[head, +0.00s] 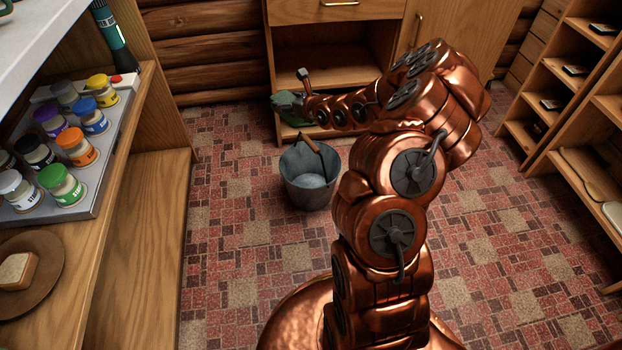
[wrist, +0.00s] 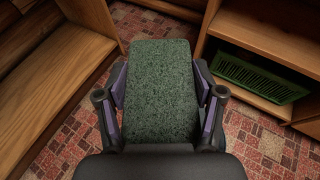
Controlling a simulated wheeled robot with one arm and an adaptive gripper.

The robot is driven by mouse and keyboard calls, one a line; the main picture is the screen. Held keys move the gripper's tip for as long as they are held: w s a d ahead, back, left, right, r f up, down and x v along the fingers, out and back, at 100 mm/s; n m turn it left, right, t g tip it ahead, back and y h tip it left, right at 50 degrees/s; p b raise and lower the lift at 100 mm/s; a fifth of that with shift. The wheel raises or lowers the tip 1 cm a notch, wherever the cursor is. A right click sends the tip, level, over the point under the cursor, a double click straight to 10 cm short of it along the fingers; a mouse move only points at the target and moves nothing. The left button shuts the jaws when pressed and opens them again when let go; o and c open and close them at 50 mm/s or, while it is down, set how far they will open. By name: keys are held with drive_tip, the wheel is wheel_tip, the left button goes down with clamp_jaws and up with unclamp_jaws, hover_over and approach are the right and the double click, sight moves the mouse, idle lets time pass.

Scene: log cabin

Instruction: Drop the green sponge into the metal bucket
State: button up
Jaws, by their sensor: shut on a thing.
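The green sponge (wrist: 160,95) is a speckled dark-green block in the wrist view. My gripper (wrist: 160,82) is shut on it, with a purple-padded finger pressed on each side. In the head view, a green patch (head: 285,101) shows at the end of my arm; I take it to be the held sponge. The grey metal bucket (head: 308,200) stands upright on the floor, with its handle lying across its opening. No sponge shows in the visible part of its inside. My gripper appears above and beyond the bucket's rim in the head view.
A wooden cabinet (head: 340,10) stands behind the bucket. A green crate (wrist: 262,77) sits on a low shelf in the wrist view. Paint jars (head: 64,186) and a plate (head: 50,255) are on the left shelf. Shelving lines the right. The floor around the bucket looks clear.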

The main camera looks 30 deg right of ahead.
drive_tip(key=d+f+m+h+b, duration=0.1)
drive_tip(key=d+f, duration=0.7)
drive_tip(key=f, duration=0.3)
drive_tip(key=shift+s+d+f+m+h+b, duration=0.3)
drive_tip(key=shift+s+d+f+h+b, duration=0.05)
drive_tip(key=shift+h, duration=0.05)
drive_tip(key=o, duration=0.9)
drive_tip(key=shift+c, duration=0.2)
drive_tip(key=shift+s, duration=0.1)
drive_tip(key=v, duration=1.2)
